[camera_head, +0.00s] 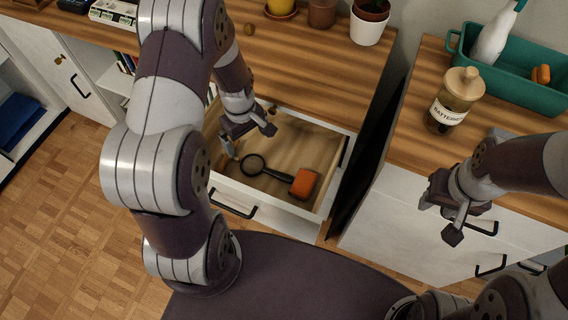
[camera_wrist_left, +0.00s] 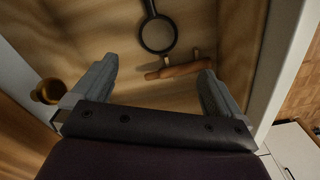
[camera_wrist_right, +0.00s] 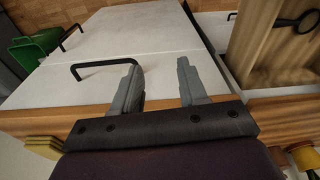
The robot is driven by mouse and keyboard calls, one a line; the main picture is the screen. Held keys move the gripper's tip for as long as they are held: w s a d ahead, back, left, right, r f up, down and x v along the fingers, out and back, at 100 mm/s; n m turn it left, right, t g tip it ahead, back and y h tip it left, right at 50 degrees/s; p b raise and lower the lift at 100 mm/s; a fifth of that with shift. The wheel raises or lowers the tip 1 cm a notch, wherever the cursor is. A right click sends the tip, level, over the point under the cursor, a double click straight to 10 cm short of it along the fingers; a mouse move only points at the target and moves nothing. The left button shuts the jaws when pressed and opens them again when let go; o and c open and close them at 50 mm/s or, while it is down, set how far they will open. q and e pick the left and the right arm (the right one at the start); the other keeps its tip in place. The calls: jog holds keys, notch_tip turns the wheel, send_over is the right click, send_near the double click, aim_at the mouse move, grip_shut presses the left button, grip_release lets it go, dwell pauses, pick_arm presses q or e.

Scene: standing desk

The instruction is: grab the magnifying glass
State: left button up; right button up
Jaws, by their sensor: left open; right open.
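The magnifying glass (camera_head: 279,173), with a dark round rim and dark handle, lies in the open drawer (camera_head: 266,212). Its rim also shows at the top of the left wrist view (camera_wrist_left: 158,36), and part of it at the upper right of the right wrist view (camera_wrist_right: 297,22). My left gripper (camera_head: 247,140) is open and empty over the drawer, apart from the magnifying glass. In the left wrist view the glass is beyond the fingertips. My right gripper (camera_head: 441,218) is open and empty in front of the right-hand cabinet, away from the drawer.
An orange block (camera_head: 303,183) lies by the magnifying glass handle. A wooden rod-like piece (camera_wrist_left: 173,71) lies near the left fingertips, and a small brass-coloured round object (camera_wrist_left: 48,91) lies left. The drawer walls surround these. A labelled jar (camera_head: 455,100) and teal bin (camera_head: 515,78) stand on the right-hand desktop.

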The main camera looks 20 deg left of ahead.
pick_arm(q)
jog(key=b, duration=0.1)
send_over(253, 164)
jog(key=f, duration=0.7)
jog(key=shift+s+a, duration=0.1)
jog(key=shift+a, duration=0.3)
jog(key=f, duration=0.2)
jog(key=f+b, duration=0.1)
jog(key=f, duration=0.2)
jog(key=shift+d+f, duration=0.3)
jog(key=shift+d, duration=0.05)
jog(key=c, duration=1.1)
